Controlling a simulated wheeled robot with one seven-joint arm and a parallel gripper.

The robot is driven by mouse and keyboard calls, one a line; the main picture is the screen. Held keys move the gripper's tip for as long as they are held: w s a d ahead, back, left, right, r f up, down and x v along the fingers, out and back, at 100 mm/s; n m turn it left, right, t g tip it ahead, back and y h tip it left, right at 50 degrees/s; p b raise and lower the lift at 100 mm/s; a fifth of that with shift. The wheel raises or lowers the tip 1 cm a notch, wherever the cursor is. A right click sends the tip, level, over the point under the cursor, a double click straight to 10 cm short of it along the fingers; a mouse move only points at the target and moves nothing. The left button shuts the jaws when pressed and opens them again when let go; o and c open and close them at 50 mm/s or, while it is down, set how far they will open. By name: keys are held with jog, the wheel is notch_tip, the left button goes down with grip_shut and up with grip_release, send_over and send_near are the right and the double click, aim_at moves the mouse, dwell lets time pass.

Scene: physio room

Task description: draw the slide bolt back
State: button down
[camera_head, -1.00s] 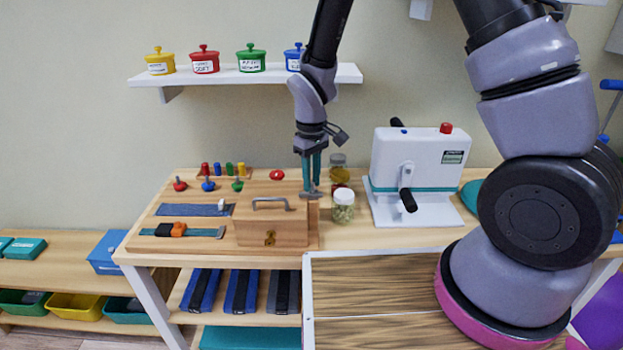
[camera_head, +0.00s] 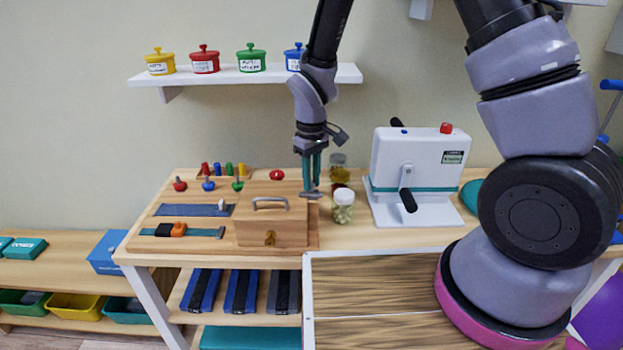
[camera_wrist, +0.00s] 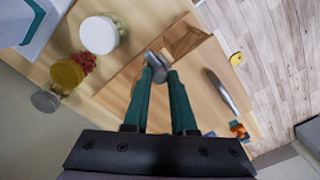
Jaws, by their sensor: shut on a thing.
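The slide bolt (camera_head: 312,195) is a small grey metal piece at the right end of a wooden block (camera_head: 270,225) on the activity board. In the wrist view, its metal knob (camera_wrist: 157,66) sits between my teal fingertips. My gripper (camera_head: 311,187) points down over the block's right end and is shut on the bolt; it also shows in the wrist view (camera_wrist: 160,78). The fingers hide part of the bolt, so how far it is drawn cannot be told.
A grey bar handle (camera_head: 271,201) lies on the block, left of my gripper. A white-lidded jar (camera_head: 343,207) and a yellow jar (camera_head: 339,172) stand close on the right. A white crank machine (camera_head: 418,160) stands farther right. A shelf (camera_head: 215,78) with several pots is above.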

jog(key=shift+d, duration=1.6)
jog(key=c, duration=0.7)
grip_release()
jog(key=shift+d, duration=0.15)
jog(key=shift+c, duration=0.2)
notch_tip(320, 180, up, 11)
jog(key=shift+f, duration=0.1)
